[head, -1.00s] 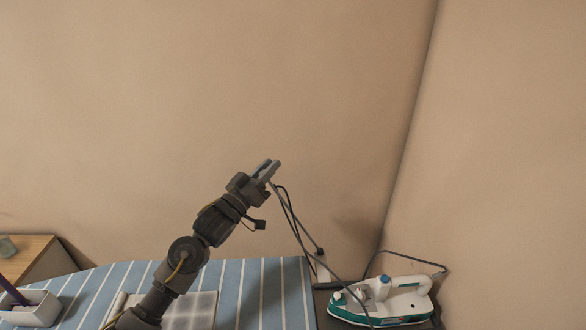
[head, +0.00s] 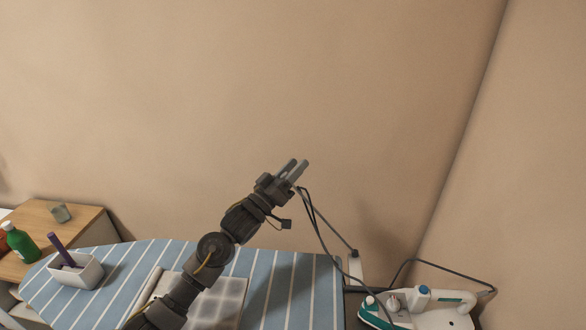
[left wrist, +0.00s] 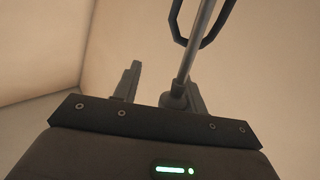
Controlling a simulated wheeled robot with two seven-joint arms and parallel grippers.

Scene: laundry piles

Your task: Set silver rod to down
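The silver rod (left wrist: 197,45) shows in the left wrist view as a thin grey shaft with a thick collar at its near end and a black loop around its far part. In the head view a thin rod (head: 330,224) slants from a small dark joint by the ironing board's right end up toward my left gripper (head: 297,169). In the left wrist view my left gripper (left wrist: 160,85) has its fingers apart, with the rod close to the right finger. I cannot tell whether they touch. My right gripper is not in view.
A teal and white iron (head: 428,308) stands right of the striped ironing board (head: 265,290), its dark cord (head: 440,265) looping behind it. At left are a white holder (head: 78,272) with a purple stick, a green bottle (head: 20,242) and a wooden cabinet (head: 75,223). Beige walls rise behind.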

